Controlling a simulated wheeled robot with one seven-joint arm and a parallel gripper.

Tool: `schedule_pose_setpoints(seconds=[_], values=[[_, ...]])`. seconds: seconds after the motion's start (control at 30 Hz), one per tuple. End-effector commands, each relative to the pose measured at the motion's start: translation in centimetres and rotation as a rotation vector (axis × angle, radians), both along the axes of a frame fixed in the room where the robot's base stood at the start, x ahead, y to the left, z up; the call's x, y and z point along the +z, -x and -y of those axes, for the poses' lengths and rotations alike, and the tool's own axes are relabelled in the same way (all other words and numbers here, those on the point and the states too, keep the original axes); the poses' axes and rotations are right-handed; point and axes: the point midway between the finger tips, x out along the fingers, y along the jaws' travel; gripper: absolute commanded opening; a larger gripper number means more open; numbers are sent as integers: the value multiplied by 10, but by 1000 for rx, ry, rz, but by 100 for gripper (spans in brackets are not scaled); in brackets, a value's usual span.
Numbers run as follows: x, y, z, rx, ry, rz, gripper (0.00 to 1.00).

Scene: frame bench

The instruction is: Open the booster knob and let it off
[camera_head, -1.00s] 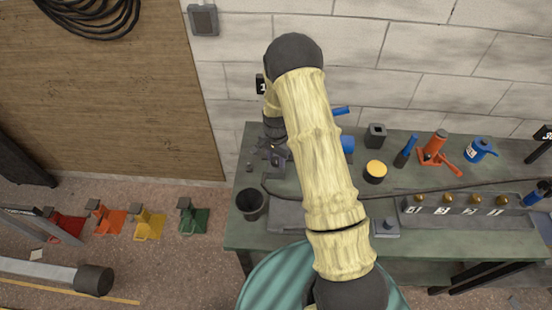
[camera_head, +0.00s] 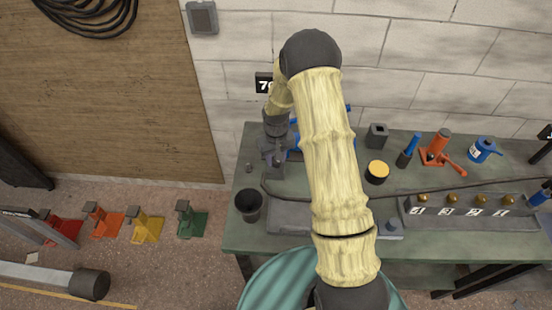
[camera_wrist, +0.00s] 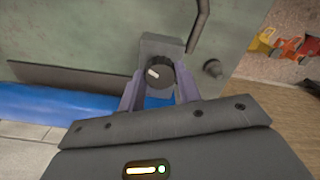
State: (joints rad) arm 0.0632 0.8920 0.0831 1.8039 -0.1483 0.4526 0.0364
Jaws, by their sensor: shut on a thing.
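The booster knob (camera_wrist: 154,73) is a round black knob with a white pointer mark, set on a grey block (camera_wrist: 161,44) in the wrist view. The mark points toward the upper left. My gripper (camera_wrist: 160,84) has its two fingers on either side of the knob and is shut on it. In the head view my gripper (camera_head: 274,157) is at the left back of the green bench (camera_head: 235,225); the knob is hidden there. A long blue cylinder (camera_wrist: 60,105) lies beside the block, partly covered by my gripper.
A black display (camera_head: 264,84) showing light digits is partly covered by my arm. A dark cup (camera_head: 249,206) stands at the bench's left. A dark hose crosses the bench.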

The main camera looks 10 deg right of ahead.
Motion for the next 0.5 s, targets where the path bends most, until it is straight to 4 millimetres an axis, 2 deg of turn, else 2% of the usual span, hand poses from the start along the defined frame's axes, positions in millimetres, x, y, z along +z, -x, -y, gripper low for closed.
schedule_pose_setpoints(seconds=[0.2, 0.5], values=[[1, -2, 0, 186, -1, 6, 11], [2, -2, 0, 352, 0, 6, 11]])
